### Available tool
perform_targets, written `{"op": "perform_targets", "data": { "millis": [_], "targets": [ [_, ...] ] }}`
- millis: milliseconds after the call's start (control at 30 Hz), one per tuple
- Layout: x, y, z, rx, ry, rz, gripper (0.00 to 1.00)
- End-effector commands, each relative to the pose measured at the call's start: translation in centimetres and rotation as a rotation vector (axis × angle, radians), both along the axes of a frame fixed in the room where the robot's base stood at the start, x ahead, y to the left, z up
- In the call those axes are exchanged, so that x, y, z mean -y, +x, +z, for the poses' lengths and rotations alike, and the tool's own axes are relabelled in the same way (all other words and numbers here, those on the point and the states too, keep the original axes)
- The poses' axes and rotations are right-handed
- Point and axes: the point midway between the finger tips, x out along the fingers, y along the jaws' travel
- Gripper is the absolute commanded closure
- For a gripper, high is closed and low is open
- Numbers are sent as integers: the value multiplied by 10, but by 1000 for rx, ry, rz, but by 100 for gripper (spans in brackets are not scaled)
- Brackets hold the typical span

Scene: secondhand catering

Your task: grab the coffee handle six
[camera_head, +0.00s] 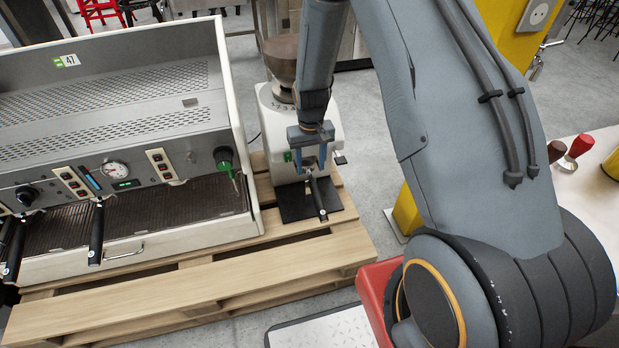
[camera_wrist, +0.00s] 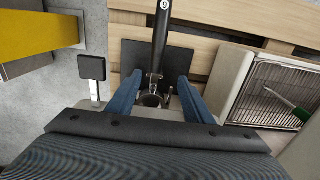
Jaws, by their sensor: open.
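A black coffee handle (camera_head: 318,198) sticks out from the front of the grinder (camera_head: 272,118). In the wrist view the same handle (camera_wrist: 160,40) carries a round mark that reads like a 9, though this view is turned around, so it may be a 6. Its metal head (camera_wrist: 152,100) sits at the grinder. My gripper (camera_head: 310,160) is at the grinder front, over the handle's inner end. In the wrist view its blue fingers (camera_wrist: 157,88) are open, one on each side of the handle's metal end, with gaps on both sides.
The coffee machine (camera_head: 120,150) stands left of the grinder with two more black handles, one at centre (camera_head: 97,235) and one far left (camera_head: 15,250). Both machines stand on a wooden pallet (camera_head: 190,290). A table at right holds a red-handled tamper (camera_head: 581,146).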

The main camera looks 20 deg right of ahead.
Motion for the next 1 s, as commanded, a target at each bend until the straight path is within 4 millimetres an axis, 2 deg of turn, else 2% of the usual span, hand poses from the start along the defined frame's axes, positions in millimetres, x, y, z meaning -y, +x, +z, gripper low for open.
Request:
{"op": "perform_targets", "data": {
  "millis": [367, 700, 1000],
  "targets": [
    [2, 1, -38, -2, 0, 0, 54],
    [8, 2, -80, 0, 0, 0, 54],
    [8, 3, -85, 1, -1, 0, 54]
  ]
}}
